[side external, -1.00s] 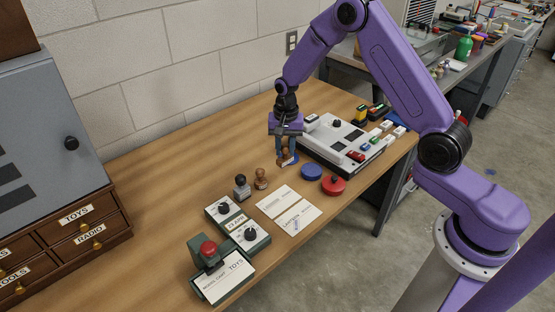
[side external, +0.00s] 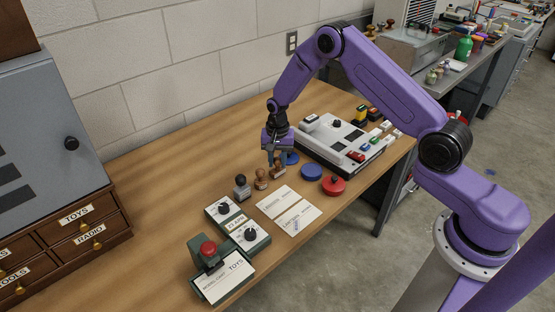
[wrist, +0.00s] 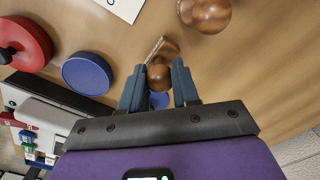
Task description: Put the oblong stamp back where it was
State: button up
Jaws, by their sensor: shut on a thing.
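The oblong stamp, with a brown wooden handle and a narrow base, is between the fingers of my gripper (side external: 276,163). In the wrist view its round knob (wrist: 160,76) sits between the two fingertips, with the base edge showing beyond it, slanted. My gripper is shut on it, pointing down close over the table. I cannot tell whether the base touches the wood. A second wooden stamp (side external: 261,180) stands just left of the held one in the side view. It also shows at the top of the wrist view (wrist: 206,13). A dark-handled stamp (side external: 242,188) stands further left.
A blue pad (side external: 311,173) and a red round pad (side external: 333,185) lie to the right. Another blue disc (side external: 290,158) is just behind my gripper. White cards (side external: 298,218) lie in front. A grey console (side external: 340,137) stands at right. The wood behind the stamps is clear.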

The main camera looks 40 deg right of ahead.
aim_at(277, 158)
jog(key=shift+f, duration=0.1)
jog(key=o, duration=0.9)
jog(key=shift+c, duration=0.2)
notch_tip(277, 158, up, 12)
jog(key=s+a+r+n, duration=0.4)
jog(key=s+a+r, duration=0.1)
jog(key=s+a, duration=0.1)
jog(key=s+a+r+n, duration=0.2)
jog(key=s+n, duration=0.1)
jog(key=s, duration=0.2)
jog(key=s+a+r+n, duration=0.2)
jog(key=s+r+n, duration=0.1)
jog(key=s, duration=0.2)
jog(key=s+d+r+n, duration=0.1)
jog(key=s+n, duration=0.4)
jog(key=s, duration=0.7)
jog(key=s+d+r+n, duration=0.1)
jog(key=s+d+n, duration=0.2)
jog(key=s+n, duration=0.3)
jog(key=s, duration=0.5)
jog(key=shift+s+d+r+n, duration=0.2)
jog(key=shift+s+d+n, duration=0.1)
jog(key=shift+s+d, duration=0.05)
